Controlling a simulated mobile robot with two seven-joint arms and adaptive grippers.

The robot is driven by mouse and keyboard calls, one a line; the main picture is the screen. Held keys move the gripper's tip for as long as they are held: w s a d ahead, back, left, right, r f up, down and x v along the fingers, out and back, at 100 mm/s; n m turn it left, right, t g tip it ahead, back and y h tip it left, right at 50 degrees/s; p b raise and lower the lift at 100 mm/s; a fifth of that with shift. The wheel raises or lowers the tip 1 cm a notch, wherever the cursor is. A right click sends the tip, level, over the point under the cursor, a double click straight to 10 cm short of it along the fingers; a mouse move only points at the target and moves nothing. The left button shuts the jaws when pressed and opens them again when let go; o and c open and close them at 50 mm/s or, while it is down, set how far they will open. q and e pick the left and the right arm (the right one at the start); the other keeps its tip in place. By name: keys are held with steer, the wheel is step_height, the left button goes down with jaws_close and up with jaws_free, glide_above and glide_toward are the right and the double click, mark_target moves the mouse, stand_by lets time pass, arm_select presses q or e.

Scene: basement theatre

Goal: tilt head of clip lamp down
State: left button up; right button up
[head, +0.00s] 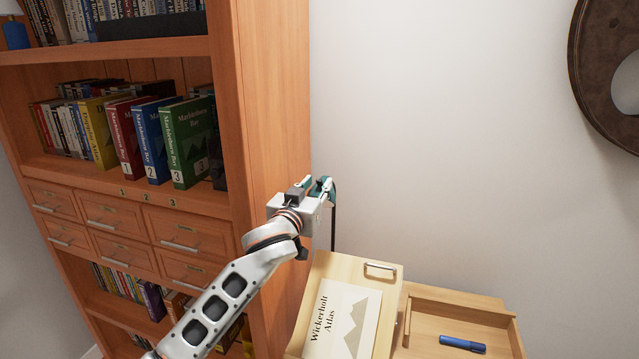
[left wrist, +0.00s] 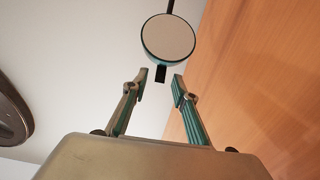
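The clip lamp shows in the left wrist view as a round lamp head (left wrist: 168,40) with a pale face and teal rim. A black piece sticks out at its top and a short black tab (left wrist: 160,74) at its bottom. My left gripper (left wrist: 160,79) is open, its fingers on either side of the tab in the picture; I cannot tell whether they touch it. In the head view my left gripper (head: 322,188) is beside the bookcase, mostly hiding the lamp head. The lamp's thin black stem (head: 333,229) drops behind it. My right gripper is not in view.
A wooden bookcase (head: 272,110) with books and drawers stands close on the left. Below are a light wooden box (head: 384,272) with a "Wickerholt Atlas" book (head: 343,318) on it, and an open wooden tray (head: 455,296) holding a blue marker (head: 462,344).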

arm_select(q)
steer(key=shift+w+d, duration=0.2)
steer(key=shift+w, duration=0.35)
steer(key=shift+w+d, duration=0.2)
steer(key=shift+w, duration=0.5)
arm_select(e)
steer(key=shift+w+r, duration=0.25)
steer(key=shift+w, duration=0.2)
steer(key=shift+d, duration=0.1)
arm_select(q)
jaws_close()
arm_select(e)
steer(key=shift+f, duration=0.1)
